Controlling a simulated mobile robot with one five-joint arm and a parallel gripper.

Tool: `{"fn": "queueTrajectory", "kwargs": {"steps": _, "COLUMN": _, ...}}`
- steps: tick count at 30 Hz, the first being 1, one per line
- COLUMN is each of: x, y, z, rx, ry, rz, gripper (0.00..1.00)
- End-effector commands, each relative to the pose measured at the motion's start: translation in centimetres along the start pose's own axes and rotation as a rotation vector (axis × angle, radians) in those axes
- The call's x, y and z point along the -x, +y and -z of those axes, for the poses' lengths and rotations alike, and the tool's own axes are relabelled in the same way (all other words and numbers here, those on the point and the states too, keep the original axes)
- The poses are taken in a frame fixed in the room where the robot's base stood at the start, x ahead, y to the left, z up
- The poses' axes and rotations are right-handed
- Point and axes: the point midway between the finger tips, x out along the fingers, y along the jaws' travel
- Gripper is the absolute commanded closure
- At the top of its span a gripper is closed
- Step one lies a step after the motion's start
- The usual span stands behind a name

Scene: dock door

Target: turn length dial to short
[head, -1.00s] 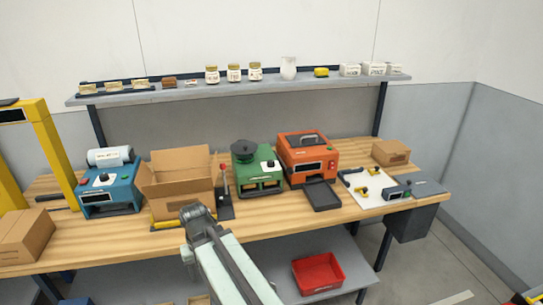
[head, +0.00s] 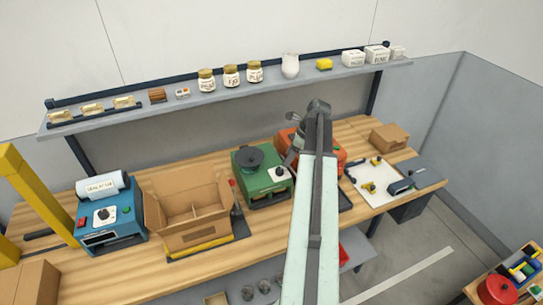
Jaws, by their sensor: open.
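The blue machine (head: 110,225) on the left of the bench has a white plate with a dark dial (head: 103,215). The green machine (head: 262,178) in the middle has a white plate with a black dial (head: 281,172) on its front right. I cannot read the markings, so I cannot tell which is the length dial or where it points. My gripper (head: 294,140) is open, in front of the orange machine and to the upper right of the green machine's dial. It appears apart from both dials. Its fingers are small and partly hidden by my arm.
An open cardboard box (head: 188,205) stands between the blue and green machines. My arm covers much of the orange machine (head: 334,150). A shelf (head: 150,103) with jars runs above the bench. A white board with yellow-handled tools (head: 366,188) lies on the right.

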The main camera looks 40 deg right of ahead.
Motion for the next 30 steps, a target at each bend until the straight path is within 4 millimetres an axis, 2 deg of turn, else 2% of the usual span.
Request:
{"fn": "queueTrajectory", "kwargs": {"steps": 7, "x": -1.6, "y": 0.0, "z": 0.1, "rx": 0.002, "ry": 0.001, "rz": -0.001, "gripper": 0.46}}
{"fn": "queueTrajectory", "kwargs": {"steps": 18, "x": -7.9, "y": 0.1, "z": 0.0, "rx": 0.008, "ry": 0.001, "rz": -0.002, "gripper": 0.46}}
{"fn": "queueTrajectory", "kwargs": {"steps": 27, "x": -8.1, "y": 0.1, "z": -0.4, "rx": 0.008, "ry": 0.001, "rz": -0.002, "gripper": 0.46}}
{"fn": "queueTrajectory", "kwargs": {"steps": 28, "x": -8.1, "y": 0.1, "z": -0.4, "rx": 0.008, "ry": 0.001, "rz": -0.002, "gripper": 0.48}}
{"fn": "queueTrajectory", "kwargs": {"steps": 30, "x": -8.1, "y": 0.1, "z": -0.4, "rx": 0.008, "ry": 0.001, "rz": -0.002, "gripper": 0.68}}
